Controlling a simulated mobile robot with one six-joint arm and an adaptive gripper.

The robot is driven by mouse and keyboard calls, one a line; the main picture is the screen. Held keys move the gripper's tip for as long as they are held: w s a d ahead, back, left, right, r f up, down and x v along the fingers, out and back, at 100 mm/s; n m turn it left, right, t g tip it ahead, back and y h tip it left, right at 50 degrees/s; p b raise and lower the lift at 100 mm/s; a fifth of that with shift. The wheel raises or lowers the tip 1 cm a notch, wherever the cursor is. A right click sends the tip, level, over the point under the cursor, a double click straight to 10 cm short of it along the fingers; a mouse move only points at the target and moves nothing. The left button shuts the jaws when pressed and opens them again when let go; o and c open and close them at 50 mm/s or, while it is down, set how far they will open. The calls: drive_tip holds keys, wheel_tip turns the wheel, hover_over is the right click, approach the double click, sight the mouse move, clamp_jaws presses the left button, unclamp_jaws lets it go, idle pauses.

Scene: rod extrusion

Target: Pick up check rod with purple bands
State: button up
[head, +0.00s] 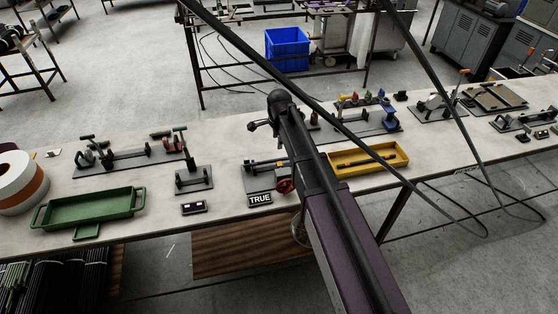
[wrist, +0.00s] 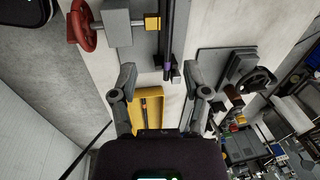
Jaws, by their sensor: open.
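In the wrist view, a dark rod (wrist: 167,38) with a small purple mark near its lower end runs up the picture beside a grey block with a yellow piece. My gripper (wrist: 160,72) is open, its two fingers on either side of the rod's lower end in the picture. I cannot tell how far it is above the rod, and nothing is seen gripped. In the head view my arm crosses the bench and hides the gripper. The fixture (head: 255,181) beside the arm carries a dark bar with a yellow piece; purple bands cannot be made out there.
A yellow tray (head: 396,152) holding a dark rod lies right of my arm. A TRUE display (head: 260,199) and a red handwheel (wrist: 81,26) are by the fixture. A green tray (head: 90,209) and several clamp fixtures stand left. Dark cables cross the head view.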

drive_tip(key=shift+w+a+m, duration=0.4)
drive_tip(key=shift+a, duration=0.3)
drive_tip(key=shift+f, duration=0.15)
drive_tip(key=b, duration=0.9)
hover_over(273, 160)
drive_tip(key=s, duration=0.1)
wheel_tip(273, 160, down, 8)
drive_tip(key=shift+s+d, duration=0.15)
drive_tip(key=shift+f, duration=0.15)
drive_tip(key=f+b, duration=0.1)
drive_tip(key=w+f+b, duration=0.1)
drive_tip(key=f+b, duration=0.1)
drive_tip(key=shift+f, duration=0.15)
drive_tip(key=shift+w+f+b, duration=0.2)
drive_tip(key=shift+f+b, duration=0.6)
drive_tip(key=shift+f, duration=0.05)
